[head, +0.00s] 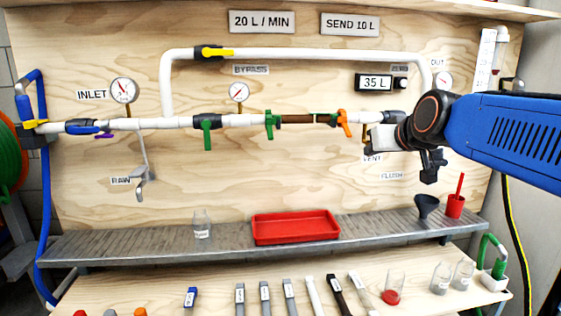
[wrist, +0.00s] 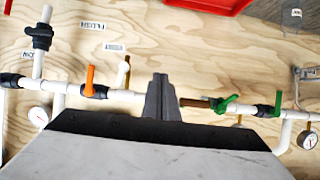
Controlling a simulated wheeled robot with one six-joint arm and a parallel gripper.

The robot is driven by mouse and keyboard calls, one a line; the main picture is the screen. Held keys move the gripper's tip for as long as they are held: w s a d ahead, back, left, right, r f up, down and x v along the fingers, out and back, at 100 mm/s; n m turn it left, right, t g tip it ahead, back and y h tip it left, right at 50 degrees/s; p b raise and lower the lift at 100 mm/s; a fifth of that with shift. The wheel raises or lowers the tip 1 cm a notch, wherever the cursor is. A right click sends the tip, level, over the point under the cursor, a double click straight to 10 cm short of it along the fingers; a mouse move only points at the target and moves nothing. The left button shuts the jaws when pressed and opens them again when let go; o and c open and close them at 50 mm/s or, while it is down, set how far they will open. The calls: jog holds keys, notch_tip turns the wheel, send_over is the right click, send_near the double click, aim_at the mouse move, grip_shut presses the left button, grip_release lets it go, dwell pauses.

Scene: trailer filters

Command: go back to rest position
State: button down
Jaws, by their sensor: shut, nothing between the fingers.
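My gripper (wrist: 160,78) is shut and empty in the wrist view. The fingers are hard to make out there. I cannot tell how far they are from the pipe.
A red tray (head: 296,241), a glass jar (head: 202,226), a dark funnel (head: 427,206) and a red cup (head: 455,206) stand on the grey shelf (head: 150,238). Several labelled tools and jars lie on the lower bench. Gauges and pipes line the wooden panel (head: 300,170).

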jog(key=s+d+f+g, duration=0.1)
jog(key=s+f+g, duration=0.6)
jog(key=s+f, duration=2)
jog(key=shift+f+m+g+h, duration=0.4)
jog(key=shift+f, duration=0.3)
